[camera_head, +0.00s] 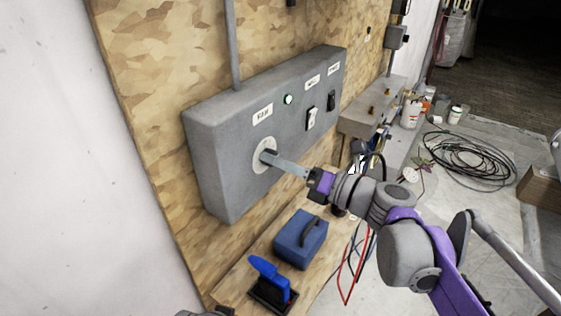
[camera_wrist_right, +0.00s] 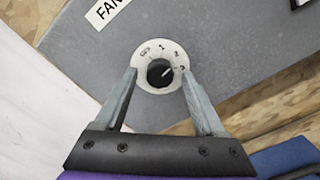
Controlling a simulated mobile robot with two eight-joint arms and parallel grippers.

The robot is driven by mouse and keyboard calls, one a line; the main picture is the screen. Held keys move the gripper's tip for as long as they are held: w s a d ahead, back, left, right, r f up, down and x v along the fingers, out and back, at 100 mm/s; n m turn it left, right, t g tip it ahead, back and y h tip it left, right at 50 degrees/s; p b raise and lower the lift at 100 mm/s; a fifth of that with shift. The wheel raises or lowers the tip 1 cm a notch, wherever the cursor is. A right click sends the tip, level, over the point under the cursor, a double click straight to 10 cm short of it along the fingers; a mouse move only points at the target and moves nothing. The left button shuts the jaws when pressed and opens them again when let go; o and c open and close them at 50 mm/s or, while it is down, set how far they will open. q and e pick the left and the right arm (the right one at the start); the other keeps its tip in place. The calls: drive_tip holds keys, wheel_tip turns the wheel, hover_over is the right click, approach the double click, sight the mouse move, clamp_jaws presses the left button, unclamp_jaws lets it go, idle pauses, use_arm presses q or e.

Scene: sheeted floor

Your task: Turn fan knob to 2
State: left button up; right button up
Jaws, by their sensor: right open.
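The fan knob (camera_wrist_right: 160,72) is a small dark round knob on a white dial plate (camera_wrist_right: 144,84) with printed marks. Its light pointer line points to the right and slightly up, towards the higher marks; I cannot tell exactly which one. The plate also shows in the head view (camera_head: 258,162) at the lower left of a grey control box (camera_head: 222,160). My right gripper (camera_wrist_right: 159,78) is open, with one finger on each side of the knob and a gap to it. In the head view, my right gripper (camera_head: 270,157) partly hides the knob. My left gripper does not show clearly.
The box bears a green light (camera_head: 288,99), a white switch (camera_head: 312,118) and a dark switch (camera_head: 331,100). Below are a blue case (camera_head: 296,243) and a blue-handled device (camera_head: 270,275) on a wooden shelf. Coiled cable (camera_head: 468,158) lies on the floor at right.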

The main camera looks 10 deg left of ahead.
drive_tip(key=v, duration=1)
drive_tip(key=shift+d+b, duration=0.35)
drive_tip(key=shift+s, duration=0.15)
drive_tip(key=s+d+f+n+g+h+p, duration=0.1)
drive_tip(key=s+d+f+n+h, duration=0.1)
drive_tip(key=s+f+n+h, duration=0.4)
drive_tip(key=s+d+f+n+g+h+p, duration=0.1)
drive_tip(key=s+d+f+n+h, duration=0.15)
drive_tip(key=f+n, duration=0.6)
drive_tip(key=s+d+f+n+h, duration=0.4)
drive_tip(key=d+f+n, duration=0.2)
drive_tip(key=d+n, duration=0.1)
drive_tip(key=s+d+f+n+t+h+p, duration=0.1)
drive_tip(key=s+d+f+n+h, duration=0.3)
drive_tip(key=d+f+n, duration=0.2)
drive_tip(key=d+n, duration=0.2)
drive_tip(key=shift+d+f+n, duration=0.15)
drive_tip(key=shift+f+n, duration=0.1)
drive_tip(key=shift+n, duration=0.1)
